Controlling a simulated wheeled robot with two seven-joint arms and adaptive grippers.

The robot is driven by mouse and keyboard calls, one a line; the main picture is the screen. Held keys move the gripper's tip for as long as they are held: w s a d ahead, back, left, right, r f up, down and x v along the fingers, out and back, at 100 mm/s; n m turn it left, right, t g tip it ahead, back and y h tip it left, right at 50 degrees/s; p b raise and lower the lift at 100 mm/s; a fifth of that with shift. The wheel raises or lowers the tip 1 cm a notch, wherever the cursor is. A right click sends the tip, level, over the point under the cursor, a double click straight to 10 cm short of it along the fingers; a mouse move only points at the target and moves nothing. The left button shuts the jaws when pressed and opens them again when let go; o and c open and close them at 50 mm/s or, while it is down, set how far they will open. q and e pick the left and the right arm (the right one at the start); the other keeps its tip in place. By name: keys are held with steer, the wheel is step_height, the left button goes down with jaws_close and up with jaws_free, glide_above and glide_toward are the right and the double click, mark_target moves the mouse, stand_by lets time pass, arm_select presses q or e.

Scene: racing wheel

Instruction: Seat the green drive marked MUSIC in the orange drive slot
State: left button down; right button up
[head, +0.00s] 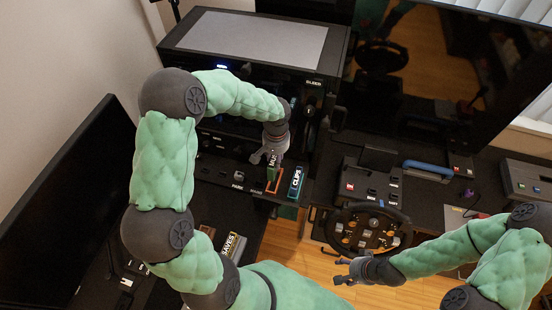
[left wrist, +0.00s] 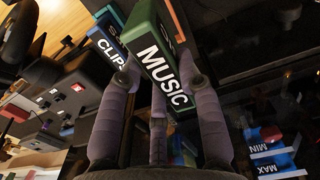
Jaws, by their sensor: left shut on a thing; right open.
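The green drive marked MUSIC (left wrist: 160,62) is between the fingers of my left gripper (left wrist: 160,88) in the left wrist view, its white lettering facing the camera. In the head view my left gripper (head: 264,157) is shut on the drive (head: 273,173), which stands roughly upright at the orange drive slot (head: 275,186) on the ledge of the black cabinet. I cannot tell how deep the drive's lower end is in the slot. My right gripper (head: 340,272) is open and empty, in front of the steering wheel.
A blue drive marked CLIPS (head: 296,182) stands just right of the slot; it also shows in the left wrist view (left wrist: 112,42). A drive marked SAVES (head: 233,246) lies lower left. The steering wheel (head: 368,230) and a control box (head: 366,184) are to the right.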

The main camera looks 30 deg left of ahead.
arm_select(q)
steer(key=shift+s+r, duration=0.1)
steer(key=shift+r, duration=0.05)
steer(key=shift+f+b, duration=2.45)
steer(key=shift+f, duration=0.55)
steer(key=shift+b, duration=0.3)
steer(key=shift+f+b, duration=1.6)
steer(key=shift+f, duration=0.35)
steer(key=c, duration=0.8)
jaws_free()
step_height(320, 180, up, 12)
steer(key=shift+r, duration=0.1)
